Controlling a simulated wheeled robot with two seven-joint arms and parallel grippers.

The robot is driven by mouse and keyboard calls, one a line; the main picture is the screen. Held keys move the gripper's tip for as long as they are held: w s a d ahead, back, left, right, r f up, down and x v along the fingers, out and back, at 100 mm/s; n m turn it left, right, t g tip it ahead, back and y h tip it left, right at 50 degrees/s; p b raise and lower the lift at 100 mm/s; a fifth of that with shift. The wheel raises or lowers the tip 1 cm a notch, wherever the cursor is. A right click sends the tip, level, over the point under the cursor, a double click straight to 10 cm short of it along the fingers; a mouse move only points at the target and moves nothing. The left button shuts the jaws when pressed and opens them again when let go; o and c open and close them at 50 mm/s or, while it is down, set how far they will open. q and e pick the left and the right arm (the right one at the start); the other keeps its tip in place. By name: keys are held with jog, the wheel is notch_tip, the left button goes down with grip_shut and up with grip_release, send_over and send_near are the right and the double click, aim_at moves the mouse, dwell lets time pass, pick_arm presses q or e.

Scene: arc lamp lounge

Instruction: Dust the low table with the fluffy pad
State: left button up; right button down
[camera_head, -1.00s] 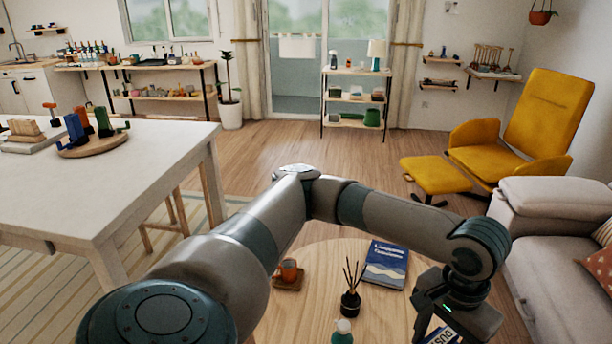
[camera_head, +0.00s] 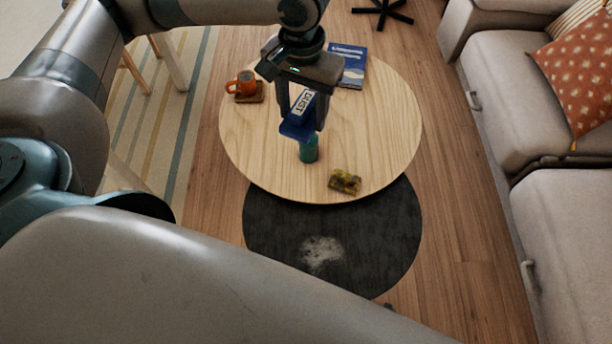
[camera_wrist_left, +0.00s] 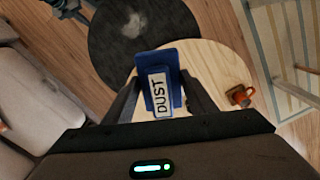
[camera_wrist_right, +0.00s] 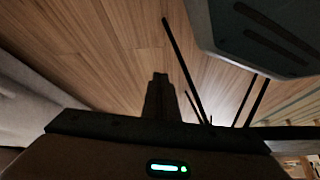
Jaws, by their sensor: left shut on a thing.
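The blue pad (camera_head: 297,131) has a white label reading DUST. My left gripper (camera_head: 304,112) is shut on it and holds it over the round light-wood table (camera_head: 250,150). The left wrist view also shows the pad (camera_wrist_left: 171,58) between the fingers. Its fluffy side is hidden. A dark round surface (camera_head: 275,225) lies partly behind the wood top's near edge, with a pale grey dust patch (camera_head: 320,252) on it. I cannot tell its height. My right gripper (camera_wrist_right: 158,95) shows its fingers together, empty, above the floor.
On the wood top are an orange mug (camera_head: 242,84) on a coaster, a blue book (camera_head: 349,64), a green bottle (camera_head: 309,151) close to the pad, and a yellow-brown block (camera_head: 345,181) at the near edge. A grey sofa (camera_head: 490,110) stands right; wood floor lies between.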

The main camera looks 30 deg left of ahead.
pick_arm(q)
jog(key=shift+d, duration=0.1)
pick_arm(e)
jog(key=shift+s, duration=0.1)
